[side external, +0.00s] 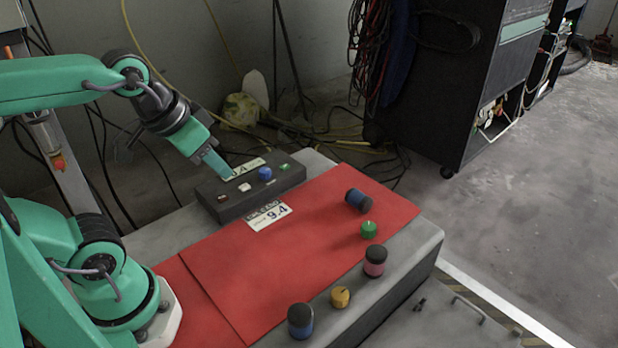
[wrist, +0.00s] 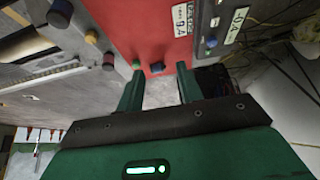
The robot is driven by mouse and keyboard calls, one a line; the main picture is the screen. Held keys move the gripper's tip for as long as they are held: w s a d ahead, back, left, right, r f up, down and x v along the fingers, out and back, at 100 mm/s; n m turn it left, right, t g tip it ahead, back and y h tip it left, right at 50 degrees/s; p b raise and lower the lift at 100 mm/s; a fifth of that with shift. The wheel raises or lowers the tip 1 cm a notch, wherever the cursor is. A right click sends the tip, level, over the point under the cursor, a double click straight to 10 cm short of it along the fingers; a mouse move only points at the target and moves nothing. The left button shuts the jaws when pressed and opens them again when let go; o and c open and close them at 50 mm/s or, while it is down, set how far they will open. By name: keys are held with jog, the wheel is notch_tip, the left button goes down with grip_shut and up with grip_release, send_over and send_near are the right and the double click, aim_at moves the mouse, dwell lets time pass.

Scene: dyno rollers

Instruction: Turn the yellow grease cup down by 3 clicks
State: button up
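The yellow grease cup (side external: 340,297) is a small round knob with a dark mark on its top, near the front edge of the grey bench. It also shows at the upper left of the wrist view (wrist: 91,36). My gripper (side external: 223,172) is up by the black control box, at the far side of the bench from the yellow cup and well apart from it. In the wrist view my gripper (wrist: 159,68) has its two green fingers spread with a gap between them. Nothing is held.
Two blue rollers (side external: 301,321) (side external: 358,200), a pink roller (side external: 375,261) and a green cup (side external: 368,230) stand near the yellow cup's row. The control box (side external: 250,190) has coloured buttons. The red mat (side external: 300,255) is mostly clear. A label reads 9.4 (side external: 270,215).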

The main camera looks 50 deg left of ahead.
jog(key=shift+o, duration=0.2)
jog(key=o, duration=0.3)
jog(key=shift+o, duration=0.2)
jog(key=n+g, duration=0.6)
jog(key=n, duration=0.1)
send_over(340, 294)
notch_tip(340, 294, down, 16)
jog(key=shift+w+a+r, duration=0.1)
jog(key=shift+w, duration=0.05)
jog(key=shift+d+f, duration=0.25)
jog(key=shift+f, duration=0.05)
jog(key=shift+f, duration=0.15)
jog(key=shift+a+f, duration=0.15)
jog(key=shift+f, duration=3.6)
